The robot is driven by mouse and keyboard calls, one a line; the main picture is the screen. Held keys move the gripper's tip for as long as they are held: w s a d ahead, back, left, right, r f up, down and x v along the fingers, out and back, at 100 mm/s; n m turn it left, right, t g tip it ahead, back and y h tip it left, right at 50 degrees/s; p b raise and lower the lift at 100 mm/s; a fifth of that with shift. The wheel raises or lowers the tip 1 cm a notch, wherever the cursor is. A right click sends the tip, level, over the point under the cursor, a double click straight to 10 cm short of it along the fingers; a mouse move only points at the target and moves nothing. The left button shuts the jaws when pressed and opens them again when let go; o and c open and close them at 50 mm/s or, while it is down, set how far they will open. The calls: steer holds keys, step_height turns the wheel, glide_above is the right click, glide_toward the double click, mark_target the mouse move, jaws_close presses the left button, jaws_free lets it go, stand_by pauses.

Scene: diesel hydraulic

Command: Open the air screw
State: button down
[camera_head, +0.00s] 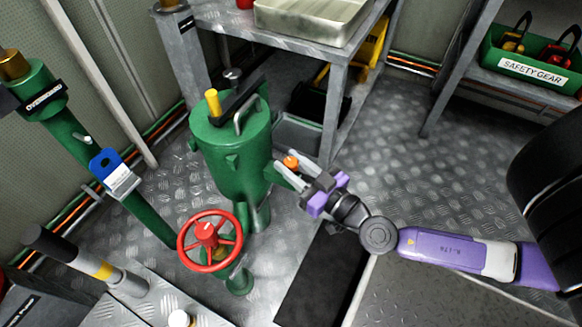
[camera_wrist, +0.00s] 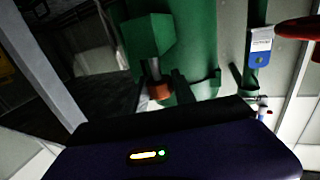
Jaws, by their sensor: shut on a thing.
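The green cylindrical tank (camera_head: 232,150) stands upright left of centre in the head view. A small orange screw head (camera_head: 291,162), which looks like the air screw, is at its right side. In the wrist view the orange head (camera_wrist: 160,91) sits on a silver shaft below a green block (camera_wrist: 148,36). My gripper (camera_head: 287,166) reaches in from the right with its fingers either side of the orange head, shut on it. In the wrist view a dark finger (camera_wrist: 182,88) is beside the head; the other finger is hard to make out.
A red handwheel (camera_head: 210,240) is below left of the tank. A metal table (camera_head: 270,40) with a tray (camera_head: 312,18) stands behind. A blue tag (camera_head: 104,160) hangs on a green pipe at left. Open chequer-plate floor (camera_head: 400,150) lies to the right.

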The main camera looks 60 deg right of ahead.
steer(key=shift+n+y, duration=1.6)
steer(key=shift+y, duration=0.8)
steer(key=shift+n+y, duration=1.6)
steer(key=shift+y, duration=1.3)
steer(key=shift+f, duration=0.1)
steer(key=c, duration=1)
jaws_free()
steer(key=shift+c, duration=0.2)
steer(key=p+v, duration=0.3)
steer(key=v, duration=0.5)
